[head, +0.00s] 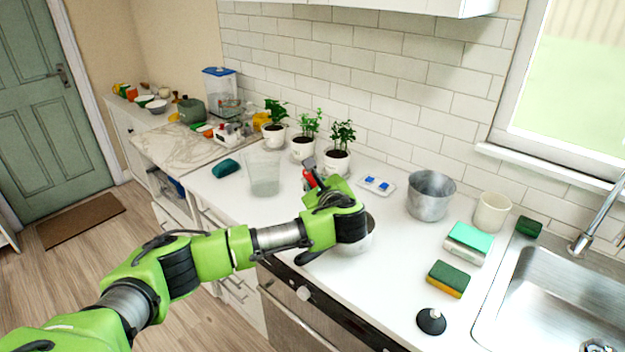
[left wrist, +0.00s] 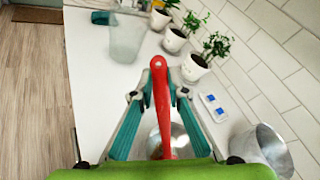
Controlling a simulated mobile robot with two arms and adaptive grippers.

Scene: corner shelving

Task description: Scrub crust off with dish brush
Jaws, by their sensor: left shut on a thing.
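My left gripper (head: 318,184) is shut on a red-handled dish brush (left wrist: 160,90). The red handle stands between the two teal-padded fingers in the left wrist view, and a little red also shows in the head view (head: 309,180). A shiny metal pan or bowl (head: 360,240) stands on the white counter, partly hidden behind my left wrist; it also shows under the gripper in the left wrist view (left wrist: 182,142). The brush's lower end points down toward it, but its bristles are hidden, so contact cannot be told. No crust can be made out. My right gripper is not in view.
A tall metal pot (head: 430,197), a cream cup (head: 491,212), a green-yellow sponge (head: 448,278) and a black knobbed disc (head: 431,321) stand to the right, near the sink (head: 550,300). A clear container (head: 263,175) and potted plants (head: 303,148) stand behind the arm.

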